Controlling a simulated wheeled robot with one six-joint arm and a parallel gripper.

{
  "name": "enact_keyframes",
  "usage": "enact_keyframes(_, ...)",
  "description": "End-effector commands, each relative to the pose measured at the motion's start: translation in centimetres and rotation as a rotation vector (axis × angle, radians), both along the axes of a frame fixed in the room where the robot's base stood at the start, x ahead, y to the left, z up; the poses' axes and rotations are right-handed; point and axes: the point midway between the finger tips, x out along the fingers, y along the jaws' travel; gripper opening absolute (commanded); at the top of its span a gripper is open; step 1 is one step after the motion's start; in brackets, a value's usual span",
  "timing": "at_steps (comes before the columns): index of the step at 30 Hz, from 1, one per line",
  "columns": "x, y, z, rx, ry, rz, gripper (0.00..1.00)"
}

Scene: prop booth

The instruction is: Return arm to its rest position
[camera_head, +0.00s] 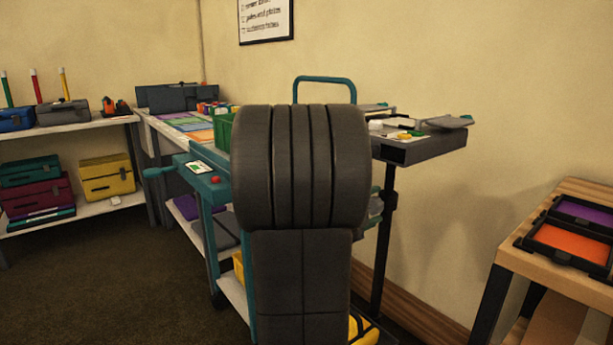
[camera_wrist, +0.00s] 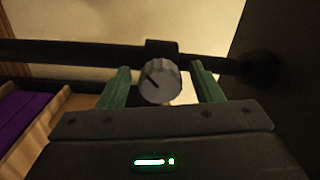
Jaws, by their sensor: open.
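My gripper (camera_wrist: 160,68) shows in the wrist view with its two green fingers apart. A grey round knob (camera_wrist: 160,84) with a dark pointer mark sits between the fingers, with gaps on both sides. The knob is beside a dark bar (camera_wrist: 85,52) that crosses the view. I cannot tell how deep the knob lies between the fingers. In the head view my dark arm (camera_head: 300,170) stands upright in the middle, and my gripper is hidden there.
A teal cart (camera_head: 205,185) is partly hidden behind my arm. A dark tray on a pole (camera_head: 425,148) stands to its right. A wooden table (camera_head: 560,265) with purple and orange trays is at right. Shelves (camera_head: 70,130) with cases stand left. Carpet is clear at front left.

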Motion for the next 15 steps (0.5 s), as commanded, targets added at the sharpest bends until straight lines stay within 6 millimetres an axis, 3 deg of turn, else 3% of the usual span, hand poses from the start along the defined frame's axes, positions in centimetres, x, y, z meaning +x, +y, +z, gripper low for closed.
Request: enact_keyframes(15,-0.52,0.85,0.13,0.0,0.001,0.003,0.59)
